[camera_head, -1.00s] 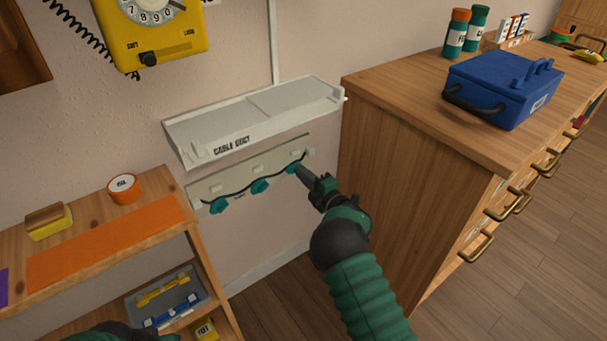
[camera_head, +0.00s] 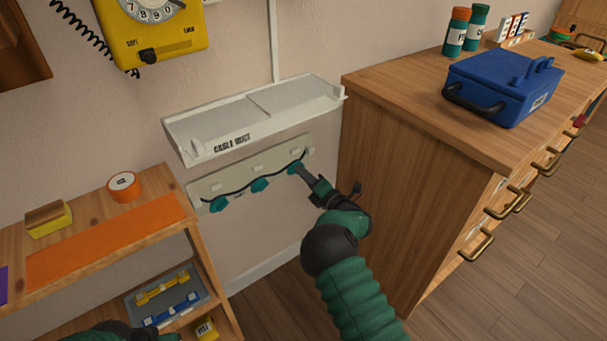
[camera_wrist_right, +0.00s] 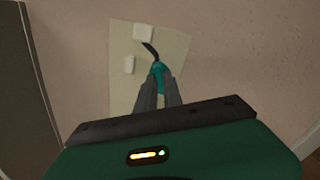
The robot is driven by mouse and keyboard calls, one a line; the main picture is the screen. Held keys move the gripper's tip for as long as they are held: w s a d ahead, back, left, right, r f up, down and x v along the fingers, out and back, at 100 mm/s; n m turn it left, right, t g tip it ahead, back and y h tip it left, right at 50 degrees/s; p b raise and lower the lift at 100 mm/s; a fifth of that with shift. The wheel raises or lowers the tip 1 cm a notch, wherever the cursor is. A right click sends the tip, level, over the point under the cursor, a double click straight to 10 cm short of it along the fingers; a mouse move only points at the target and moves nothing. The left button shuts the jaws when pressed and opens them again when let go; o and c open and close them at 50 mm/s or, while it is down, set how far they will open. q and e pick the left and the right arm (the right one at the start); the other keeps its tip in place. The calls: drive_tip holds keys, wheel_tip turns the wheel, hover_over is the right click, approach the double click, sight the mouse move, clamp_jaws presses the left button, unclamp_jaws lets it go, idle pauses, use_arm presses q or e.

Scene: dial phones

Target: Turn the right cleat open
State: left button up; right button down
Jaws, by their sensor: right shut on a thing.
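A pale board (camera_head: 232,183) on the wall under the cable duct (camera_head: 255,117) carries three teal cleats with a dark cable running along them. The left cleat (camera_head: 218,204) and the middle cleat (camera_head: 260,185) stand free. My right gripper (camera_head: 304,173) is at the right cleat (camera_head: 295,167), its fingers shut on it. In the right wrist view the fingers (camera_wrist_right: 159,88) close around the teal right cleat (camera_wrist_right: 157,72), which they partly cover; the dark cable (camera_wrist_right: 150,50) shows beyond it. Part of my left arm (camera_head: 120,331) shows at the bottom left; its gripper's fingers cannot be made out.
A wooden cabinet (camera_head: 400,170) with a blue box (camera_head: 503,88) stands close to the right of my right arm. A shelf (camera_head: 100,240) with an orange mat and a tape roll is at the left. A yellow dial phone (camera_head: 150,35) hangs above.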

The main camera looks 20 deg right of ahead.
drive_tip(key=shift+s+a+f, duration=0.1)
drive_tip(key=shift+a+f, duration=0.05)
drive_tip(key=shift+f, duration=0.3)
drive_tip(key=c, duration=1.5)
unclamp_jaws()
drive_tip(key=shift+r, duration=0.25)
drive_tip(key=p+v, duration=0.7)
drive_tip(key=v, duration=0.9)
drive_tip(key=shift+s+d, duration=0.2)
drive_tip(key=shift+s, duration=0.15)
drive_tip(key=shift+o, duration=0.3)
